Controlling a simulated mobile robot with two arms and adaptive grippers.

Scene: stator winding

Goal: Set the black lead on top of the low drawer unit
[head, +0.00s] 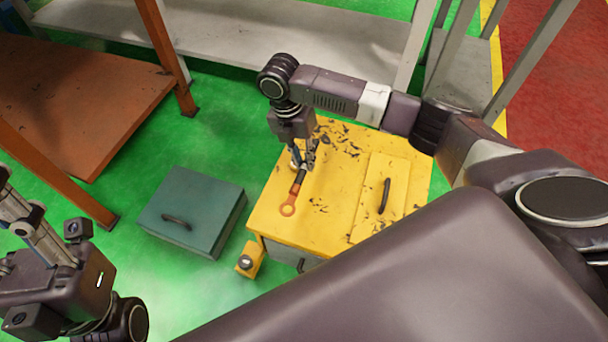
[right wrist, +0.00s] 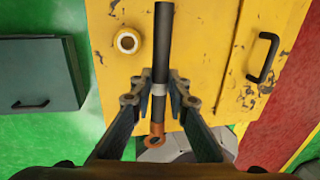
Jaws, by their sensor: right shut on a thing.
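The black lead (head: 298,184) has a dark sleeve and a copper ring end. My right gripper (head: 304,160) is shut on it above the yellow cabinet. In the right wrist view the lead (right wrist: 163,45) runs lengthwise between the fingers (right wrist: 158,92), with a pale band at the grip and the copper ring toward the wrist. The low drawer unit (head: 191,211) is a teal box with a dark handle, left of the yellow cabinet; its top is bare. It also shows at the left of the right wrist view (right wrist: 35,78). My left gripper (head: 38,232) is at the left edge, its jaw opening unclear.
The yellow cabinet (head: 335,215) has worn paint and a black handle. A small yellow box (head: 250,259) with a round dark part stands by its near left corner. An orange-brown table (head: 80,100) is at left and a grey shelf (head: 220,42) behind. Green floor separates them.

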